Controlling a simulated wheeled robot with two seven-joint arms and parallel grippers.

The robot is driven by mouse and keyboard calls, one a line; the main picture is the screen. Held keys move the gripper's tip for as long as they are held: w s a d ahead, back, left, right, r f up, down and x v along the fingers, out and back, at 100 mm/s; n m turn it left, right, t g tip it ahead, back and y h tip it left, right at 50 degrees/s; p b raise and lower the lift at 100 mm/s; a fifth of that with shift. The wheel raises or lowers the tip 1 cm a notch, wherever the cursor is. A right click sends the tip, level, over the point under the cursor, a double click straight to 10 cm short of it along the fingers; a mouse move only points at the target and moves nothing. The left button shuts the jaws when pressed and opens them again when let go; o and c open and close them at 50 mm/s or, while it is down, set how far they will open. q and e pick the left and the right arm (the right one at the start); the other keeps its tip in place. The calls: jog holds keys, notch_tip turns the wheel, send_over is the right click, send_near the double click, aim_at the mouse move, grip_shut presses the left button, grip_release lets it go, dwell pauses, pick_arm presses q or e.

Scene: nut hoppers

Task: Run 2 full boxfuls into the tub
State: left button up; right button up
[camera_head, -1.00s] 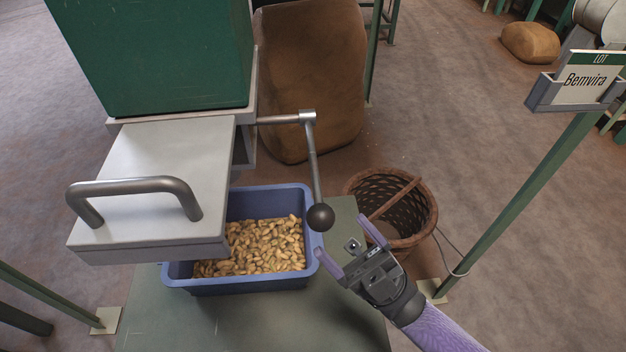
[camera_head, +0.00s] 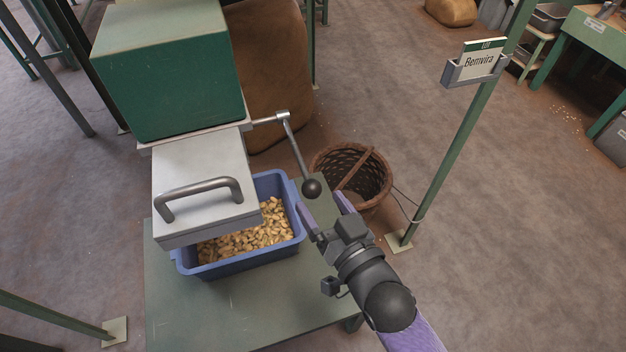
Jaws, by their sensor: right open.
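A blue tub (camera_head: 283,250) stands on a green table and holds many nuts (camera_head: 247,240). A grey metal box (camera_head: 200,168) with a bar handle (camera_head: 199,190) juts out over the tub's left part and hides some of it. A green hopper (camera_head: 187,98) sits above and behind the box. A lever with a dark ball knob (camera_head: 312,189) hangs from a rod at the hopper's right side. My right gripper (camera_head: 324,203) is open, its purple fingers close to the knob. I cannot tell whether they touch it. My left gripper is not in view.
The table top (camera_head: 250,315) is bare in front of the tub. A wicker basket (camera_head: 368,182) stands on the floor beyond the gripper. A green post with a "Bemvira" lot sign (camera_head: 480,62) rises at right. A brown sack (camera_head: 268,70) stands behind the hopper.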

aim_at(306, 179)
jog(key=b+x, duration=0.1)
jog(key=x, duration=0.4)
jog(key=shift+f+b, duration=0.15)
jog(key=shift+b, duration=0.15)
jog(key=shift+w+a, duration=0.25)
jog(key=shift+w, duration=0.35)
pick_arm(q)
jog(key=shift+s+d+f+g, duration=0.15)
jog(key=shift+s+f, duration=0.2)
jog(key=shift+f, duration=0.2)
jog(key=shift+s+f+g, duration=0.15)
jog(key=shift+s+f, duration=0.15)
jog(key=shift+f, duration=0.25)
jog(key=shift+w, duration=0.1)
pick_arm(e)
jog(key=c, duration=0.5)
grip_shut()
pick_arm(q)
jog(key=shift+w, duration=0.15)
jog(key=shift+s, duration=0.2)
